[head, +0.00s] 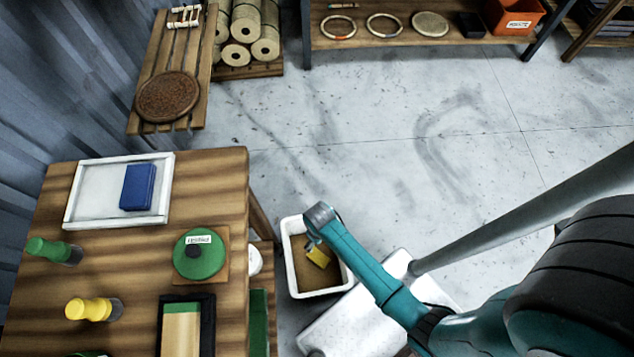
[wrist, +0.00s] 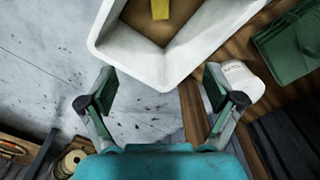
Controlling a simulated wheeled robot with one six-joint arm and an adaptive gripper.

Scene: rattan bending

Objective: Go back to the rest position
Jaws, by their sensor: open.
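My gripper (wrist: 158,95) is open in the wrist view, its two fingers spread with nothing between them. Beyond its fingertips is a white bin (wrist: 205,50) with a brown inside. A yellow thing (wrist: 160,9) lies in that bin. In the head view my teal arm reaches over the white bin (head: 289,262), and its end hides part of the rim. The yellow thing (head: 318,257) shows beside the arm, inside the bin.
A wooden table (head: 235,190) at the left carries a white tray (head: 85,210) with a blue block (head: 138,187), a green round lid (head: 200,262), a green bottle (head: 48,250) and a yellow bottle (head: 90,309). A low shelf (head: 480,42) stands at the back. The grey floor between is clear.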

